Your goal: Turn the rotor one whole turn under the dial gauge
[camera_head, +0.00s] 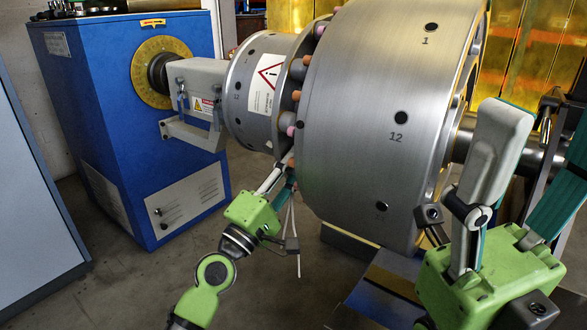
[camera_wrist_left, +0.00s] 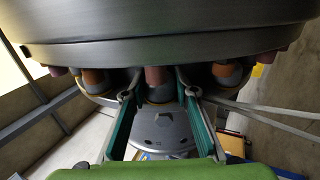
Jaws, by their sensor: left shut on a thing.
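The rotor (camera_head: 350,110) is a large bare-metal drum with dark holes and the numbers 1 and 12 on its rim. A ring of bolts with orange and pink ends (camera_head: 298,95) runs along its left side. My left gripper (camera_head: 283,170) reaches up from below to this ring. In the left wrist view its teal fingers (camera_wrist_left: 157,92) stand on both sides of one bolt (camera_wrist_left: 158,88) and are shut on it. My right gripper (camera_head: 540,130) is in the right foreground, fingers up, spread and empty, beside the rotor's right end. I cannot clearly pick out a dial gauge.
A blue drive cabinet (camera_head: 125,130) with a yellow graduated disc (camera_head: 150,62) stands left, joined to the rotor by a shaft and coupling drum (camera_head: 245,90). A grey cabinet (camera_head: 35,200) is at far left. Yellow panels (camera_head: 520,45) are behind. Open floor shows between.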

